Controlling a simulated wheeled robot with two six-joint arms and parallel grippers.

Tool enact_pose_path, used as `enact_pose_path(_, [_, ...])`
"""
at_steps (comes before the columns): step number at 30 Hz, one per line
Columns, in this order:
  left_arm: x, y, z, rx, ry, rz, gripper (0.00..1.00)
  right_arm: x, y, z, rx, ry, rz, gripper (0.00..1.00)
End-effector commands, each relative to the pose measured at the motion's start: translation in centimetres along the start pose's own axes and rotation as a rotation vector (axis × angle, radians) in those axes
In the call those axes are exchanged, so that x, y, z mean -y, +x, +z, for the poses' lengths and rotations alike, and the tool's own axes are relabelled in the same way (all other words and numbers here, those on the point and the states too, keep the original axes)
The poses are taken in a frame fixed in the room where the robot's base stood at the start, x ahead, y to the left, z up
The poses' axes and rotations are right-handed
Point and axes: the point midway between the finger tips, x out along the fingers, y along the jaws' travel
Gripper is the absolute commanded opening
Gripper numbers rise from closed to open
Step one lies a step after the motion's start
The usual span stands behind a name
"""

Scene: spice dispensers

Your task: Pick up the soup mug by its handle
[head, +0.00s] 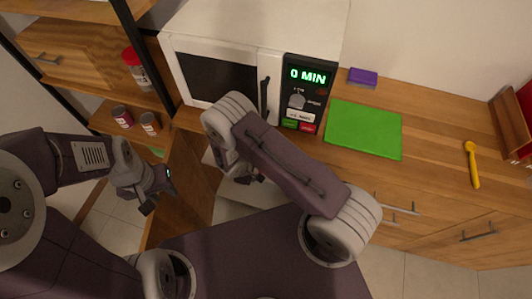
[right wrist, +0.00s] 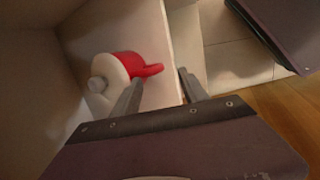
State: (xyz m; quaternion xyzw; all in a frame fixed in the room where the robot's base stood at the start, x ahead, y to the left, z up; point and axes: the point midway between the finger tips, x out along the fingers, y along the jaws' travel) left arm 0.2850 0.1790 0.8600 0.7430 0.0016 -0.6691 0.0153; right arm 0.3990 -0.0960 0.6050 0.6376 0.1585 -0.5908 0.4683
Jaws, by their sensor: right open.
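In the right wrist view, a red mug-like object (right wrist: 130,62), which I take for the soup mug, sits inside a pale-walled space. Its red handle (right wrist: 152,71) sticks out to the right. A cream round piece with a knob (right wrist: 98,84) is at its left. My right gripper (right wrist: 159,77) is open and empty, its fingers pointing towards the handle, with the left finger overlapping the mug in view. In the head view my right gripper (head: 246,176) is partly hidden by my arm, and the mug is not visible. My left gripper (head: 150,200) hangs left of it; its jaw opening is unclear.
A white microwave (head: 225,32) stands on the wooden counter (head: 435,125). A green board (head: 365,129), a purple block (head: 363,76) and a yellow utensil (head: 472,163) lie to the right. Two cans (head: 122,117) and a red-lidded jar (head: 137,68) stand on shelves at left. Pale walls closely flank the mug.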

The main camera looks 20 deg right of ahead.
Motion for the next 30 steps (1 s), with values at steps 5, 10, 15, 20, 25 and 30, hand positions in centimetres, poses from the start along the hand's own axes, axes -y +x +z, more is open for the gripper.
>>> enact_pose_path(5, [0.0,0.1,0.0,0.000,0.000,0.000,0.36,0.0,0.8,0.0,0.000,0.000,0.000,0.51])
enact_pose_path(10, [0.0,0.3,0.0,0.000,0.000,0.000,0.36,-0.1,3.9,0.1,0.001,0.001,-0.001,0.51])
enact_pose_path(15, [0.0,0.5,0.0,0.000,0.000,0.000,0.36,-0.2,5.6,0.1,-0.001,0.001,0.000,0.51])
enact_pose_path(20, [0.0,0.5,0.0,0.000,0.000,0.000,0.36,-0.2,5.6,0.0,-0.001,0.000,0.000,0.51])
enact_pose_path(25, [0.0,0.5,0.0,0.000,0.000,0.000,0.36,-0.2,5.6,0.1,-0.001,0.000,0.000,0.15])
enact_pose_path(30, [0.0,0.5,0.0,0.000,0.000,0.000,0.36,-0.2,5.6,0.1,-0.001,0.000,0.001,0.00])
